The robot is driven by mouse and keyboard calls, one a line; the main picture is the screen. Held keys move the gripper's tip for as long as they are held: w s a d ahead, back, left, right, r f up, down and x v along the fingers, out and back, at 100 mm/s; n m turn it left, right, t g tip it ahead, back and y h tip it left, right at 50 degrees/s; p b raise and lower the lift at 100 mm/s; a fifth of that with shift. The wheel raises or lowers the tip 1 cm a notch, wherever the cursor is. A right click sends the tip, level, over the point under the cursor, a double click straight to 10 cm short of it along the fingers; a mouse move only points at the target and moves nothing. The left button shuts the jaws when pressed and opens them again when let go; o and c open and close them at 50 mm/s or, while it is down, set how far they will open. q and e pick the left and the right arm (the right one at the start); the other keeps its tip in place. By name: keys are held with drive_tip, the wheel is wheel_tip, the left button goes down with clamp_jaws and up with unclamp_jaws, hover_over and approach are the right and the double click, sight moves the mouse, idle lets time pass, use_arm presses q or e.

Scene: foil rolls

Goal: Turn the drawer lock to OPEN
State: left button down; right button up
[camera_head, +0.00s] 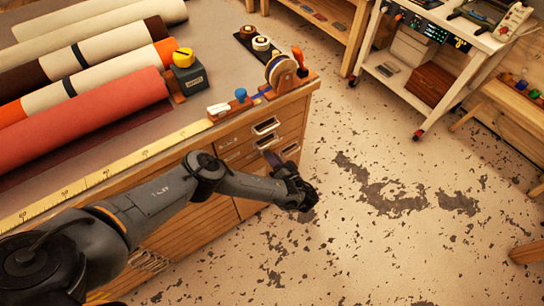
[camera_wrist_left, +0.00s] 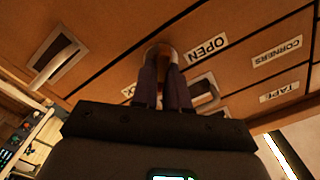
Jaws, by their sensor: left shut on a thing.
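My left gripper (camera_head: 270,157) reaches the front of the wooden drawer cabinet (camera_head: 228,150), close to the drawer handles. In the left wrist view its two dark fingers (camera_wrist_left: 161,66) are shut on a small round brown lock knob (camera_wrist_left: 158,49) set in the drawer front. The fingers hide much of the knob, so I cannot tell which way it is turned. A white label reading OPEN (camera_wrist_left: 207,48) lies just right of the knob. Another label (camera_wrist_left: 128,92), partly hidden by the gripper, shows only its last letters. My right gripper is not in view.
Metal drawer handles (camera_wrist_left: 55,57) (camera_head: 266,126) stick out near the fingers. Labels CORNERS (camera_wrist_left: 277,52) and TAPE (camera_wrist_left: 279,92) are further right. Fabric-like rolls (camera_head: 80,118) and a yellow-topped box (camera_head: 188,74) lie on the cabinet top. A white cart (camera_head: 440,60) stands back right; the floor between is clear.

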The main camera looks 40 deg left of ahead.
use_arm(q)
drive_tip(key=shift+s+a+n+p, duration=0.15)
drive_tip(key=shift+n+p, duration=0.85)
drive_tip(key=shift+n, duration=3.45)
drive_tip(key=shift+s+d+n+p, duration=0.15)
drive_tip(key=shift+n+p, duration=0.8)
drive_tip(key=shift+n, duration=3.5)
drive_tip(key=shift+a, duration=0.1)
drive_tip(key=c, duration=1.1)
unclamp_jaws()
drive_tip(key=shift+s, duration=0.1)
drive_tip(key=shift+c, duration=0.2)
